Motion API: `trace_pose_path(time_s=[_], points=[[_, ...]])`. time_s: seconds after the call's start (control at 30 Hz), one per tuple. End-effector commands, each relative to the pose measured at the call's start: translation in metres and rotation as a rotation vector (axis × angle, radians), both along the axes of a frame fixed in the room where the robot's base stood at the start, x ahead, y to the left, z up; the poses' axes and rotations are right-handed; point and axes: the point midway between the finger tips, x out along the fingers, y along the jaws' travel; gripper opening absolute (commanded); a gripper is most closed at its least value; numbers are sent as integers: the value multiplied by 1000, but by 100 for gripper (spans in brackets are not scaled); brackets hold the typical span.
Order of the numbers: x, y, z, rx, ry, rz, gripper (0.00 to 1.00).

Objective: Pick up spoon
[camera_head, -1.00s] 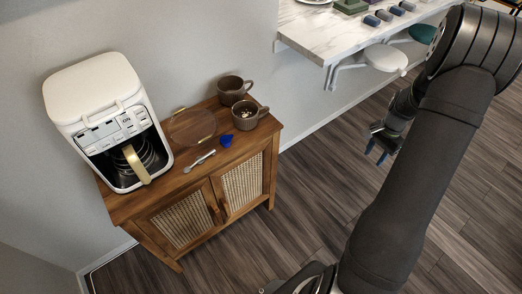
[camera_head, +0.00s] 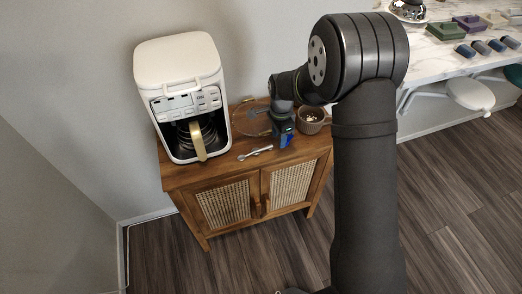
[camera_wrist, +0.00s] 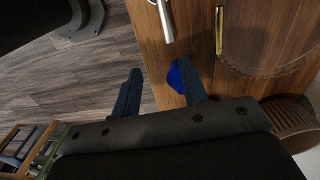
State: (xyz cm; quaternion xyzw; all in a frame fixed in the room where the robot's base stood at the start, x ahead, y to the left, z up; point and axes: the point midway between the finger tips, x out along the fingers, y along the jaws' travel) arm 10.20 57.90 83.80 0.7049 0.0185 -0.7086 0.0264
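The silver spoon (camera_head: 255,153) lies on the wooden cabinet top, in front of the coffee maker. In the wrist view a silver piece that looks like the spoon (camera_wrist: 165,20) shows at the top edge, partly out of frame. My gripper (camera_head: 284,141) is over the cabinet top, to the right of the spoon and apart from it. In the wrist view my gripper (camera_wrist: 160,67) has its two blue fingers spread apart with nothing held between them. A small blue object (camera_wrist: 177,76) shows beside the right finger, which partly covers it.
A white coffee maker (camera_head: 180,90) stands on the left of the cabinet (camera_head: 235,222). A round brown board (camera_head: 246,122) lies behind the spoon. A brown mug (camera_head: 311,121) stands right of my gripper. A marble table (camera_head: 440,62) is at the back right.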

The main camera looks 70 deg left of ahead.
Motion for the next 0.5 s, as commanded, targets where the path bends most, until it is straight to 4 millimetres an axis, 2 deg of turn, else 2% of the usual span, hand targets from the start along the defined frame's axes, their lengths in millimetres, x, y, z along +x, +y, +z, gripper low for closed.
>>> trace_pose_path(time_s=[0.03, 0.1, 0.2, 0.37, 0.5], points=[[-21, 5, 1, 3, -2, 12, 40], [-41, 9, 2, 7, -3, 15, 40], [-58, 12, 2, 10, -5, 17, 40], [-63, 13, -3, 10, -5, 16, 40], [-63, 12, -19, 9, -5, 15, 40]])
